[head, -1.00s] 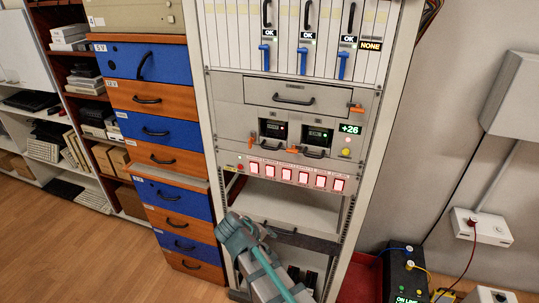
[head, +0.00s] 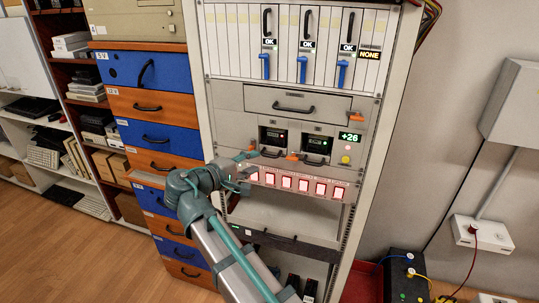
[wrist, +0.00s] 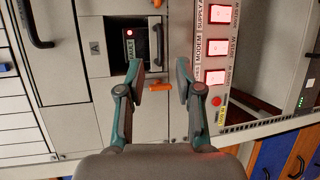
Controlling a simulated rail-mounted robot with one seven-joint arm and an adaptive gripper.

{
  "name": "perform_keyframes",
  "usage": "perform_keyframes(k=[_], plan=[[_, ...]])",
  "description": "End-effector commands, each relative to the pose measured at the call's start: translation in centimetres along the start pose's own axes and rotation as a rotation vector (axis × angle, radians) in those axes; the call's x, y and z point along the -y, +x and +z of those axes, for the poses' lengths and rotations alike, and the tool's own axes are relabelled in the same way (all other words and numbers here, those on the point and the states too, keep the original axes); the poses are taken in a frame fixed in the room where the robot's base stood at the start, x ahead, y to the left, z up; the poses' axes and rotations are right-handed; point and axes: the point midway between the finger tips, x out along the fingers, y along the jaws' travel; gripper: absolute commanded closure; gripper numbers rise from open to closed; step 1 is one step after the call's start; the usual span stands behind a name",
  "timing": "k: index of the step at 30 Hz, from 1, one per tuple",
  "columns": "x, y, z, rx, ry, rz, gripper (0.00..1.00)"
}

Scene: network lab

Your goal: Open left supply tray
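The left supply tray (head: 272,137) is a grey unit in the rack with a dark display. It sits flush in the rack face beside the right tray (head: 316,146). Its black handle (head: 271,154) is below the display, with an orange latch (head: 246,155) to the left. My gripper (head: 243,172) is in front of the latch side of the tray. In the wrist view, which is turned sideways, the two fingers (wrist: 159,76) are apart, with the orange latch (wrist: 158,85) showing in the gap between them. Contact with the latch cannot be told.
A row of lit red switches (head: 303,184) runs just below the trays. A wide drawer with a black handle (head: 293,108) is above them. Blue and orange drawers (head: 150,104) stand at the left. A blue-handled module row (head: 303,70) is higher up.

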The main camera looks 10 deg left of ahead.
Motion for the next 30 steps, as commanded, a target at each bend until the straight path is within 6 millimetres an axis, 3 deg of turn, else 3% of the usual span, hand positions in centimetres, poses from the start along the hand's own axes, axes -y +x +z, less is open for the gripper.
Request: perform_keyframes(k=[9,15,27,30], plan=[[-0.2,5.5,0.0,0.002,-0.001,-0.001,0.65],[-0.1,7.6,0.0,0.001,0.001,-0.002,0.65],[0.1,8.2,-0.1,-0.001,0.001,-0.002,0.65],[0.1,8.2,0.0,-0.001,0.001,-0.002,0.82]])
